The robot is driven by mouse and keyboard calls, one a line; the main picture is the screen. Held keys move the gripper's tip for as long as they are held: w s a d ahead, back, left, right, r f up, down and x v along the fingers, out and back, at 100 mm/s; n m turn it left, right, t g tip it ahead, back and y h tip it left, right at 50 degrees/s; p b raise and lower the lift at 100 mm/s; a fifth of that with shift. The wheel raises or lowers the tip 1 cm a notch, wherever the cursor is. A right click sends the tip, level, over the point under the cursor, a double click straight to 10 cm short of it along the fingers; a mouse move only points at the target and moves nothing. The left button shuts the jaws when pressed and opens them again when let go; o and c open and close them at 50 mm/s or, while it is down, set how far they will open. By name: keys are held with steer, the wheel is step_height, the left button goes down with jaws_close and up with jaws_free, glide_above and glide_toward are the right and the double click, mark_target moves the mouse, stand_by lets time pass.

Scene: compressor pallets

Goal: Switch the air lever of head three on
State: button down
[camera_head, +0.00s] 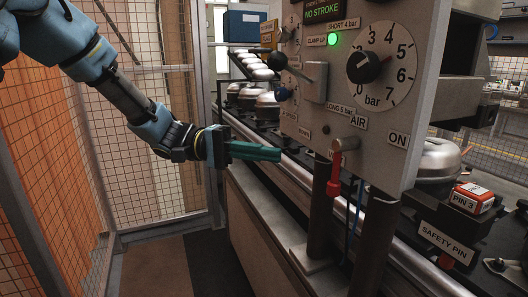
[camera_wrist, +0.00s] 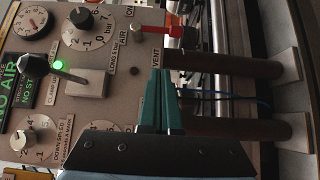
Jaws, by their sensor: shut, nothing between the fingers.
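The air lever (camera_head: 334,178) is a red handle on a pale pivot at the bottom of the grey control panel. It hangs straight down, by the VENT label, with AIR above and ON to the right. In the wrist view the red lever (camera_wrist: 160,31) lies at the top, beyond my fingertips. My gripper (camera_head: 279,155) has dark green fingers, shut and empty. It is left of the lever and apart from it. In the wrist view the gripper (camera_wrist: 161,72) points towards the panel's lower edge, beside the VENT label. I cannot read a head number on the panel.
The panel (camera_head: 370,110) carries a pressure dial (camera_head: 369,67), a black-knobbed lever (camera_head: 278,61) and a lit green lamp (camera_head: 333,40). Dark posts (camera_head: 320,205) stand below it. A PIN 3 box (camera_head: 471,198) sits right. Mesh fencing (camera_head: 155,130) stands left.

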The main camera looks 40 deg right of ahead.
mark_target(336, 171)
steer(key=s+d+p, duration=0.1)
steer(key=s+p, duration=0.1)
steer(key=s, duration=0.7)
steer(key=shift+s+d, duration=0.3)
steer(key=shift+d, duration=0.05)
